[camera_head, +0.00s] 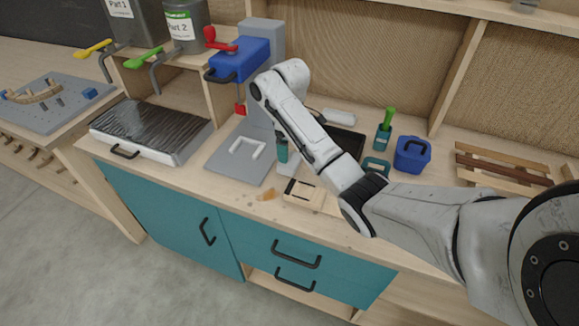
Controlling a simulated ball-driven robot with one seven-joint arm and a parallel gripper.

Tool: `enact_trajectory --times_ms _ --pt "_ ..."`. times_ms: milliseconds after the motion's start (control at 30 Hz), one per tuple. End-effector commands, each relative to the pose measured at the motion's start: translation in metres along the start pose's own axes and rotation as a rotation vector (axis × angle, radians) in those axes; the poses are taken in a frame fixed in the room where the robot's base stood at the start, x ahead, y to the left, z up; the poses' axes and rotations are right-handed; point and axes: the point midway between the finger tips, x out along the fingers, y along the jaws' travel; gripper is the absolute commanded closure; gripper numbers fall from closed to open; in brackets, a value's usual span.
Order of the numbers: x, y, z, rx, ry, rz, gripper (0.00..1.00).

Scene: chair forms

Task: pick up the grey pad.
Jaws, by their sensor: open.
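A small light grey block with rounded ends (340,117) lies at the back of the bench, just right of my raised arm. It looks most like the grey pad, but it is too small to be sure. My arm reaches in from the right and bends at the top in front of the bench middle. My gripper cannot be made out; the arm links hide the space behind them. A teal item (282,151) shows just left of the arm, and I cannot tell what it is.
A blue-headed press (241,58) stands on a grey base (222,165) with a pale U-shaped piece (246,143). A dark tray (347,141), a green-handled brush (388,118), a blue container (412,155) and wooden slats (500,167) lie right. A small wooden box (304,194) sits near the front edge.

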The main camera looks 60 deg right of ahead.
Motion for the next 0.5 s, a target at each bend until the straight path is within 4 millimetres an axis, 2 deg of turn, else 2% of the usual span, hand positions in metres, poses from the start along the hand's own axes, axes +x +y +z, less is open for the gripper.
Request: enact_trajectory --times_ms 333,500 --pt "0.027 0.000 0.000 0.001 -0.002 -0.001 0.00" --pt "0.053 0.001 -0.001 0.001 -0.002 -0.002 0.00"
